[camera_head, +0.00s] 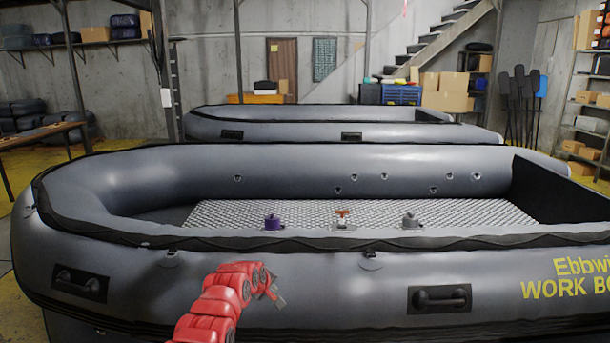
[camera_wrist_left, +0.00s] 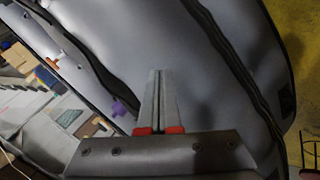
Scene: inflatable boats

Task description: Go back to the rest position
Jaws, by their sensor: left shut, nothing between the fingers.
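My left gripper (camera_head: 277,296) is at the end of a red segmented arm, in front of the near side of the closest grey inflatable boat (camera_head: 330,270). In the left wrist view its two fingers (camera_wrist_left: 158,97) are together with nothing between them, and the boat's grey tube (camera_wrist_left: 150,35) fills the space beyond. My right gripper is not in view.
Inside the boat, on the metal floor (camera_head: 300,212), are a purple object (camera_head: 272,222), an orange-topped valve (camera_head: 342,219) and a grey object (camera_head: 411,220). A second grey boat (camera_head: 280,130) lies behind. A table (camera_head: 40,135) stands at left.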

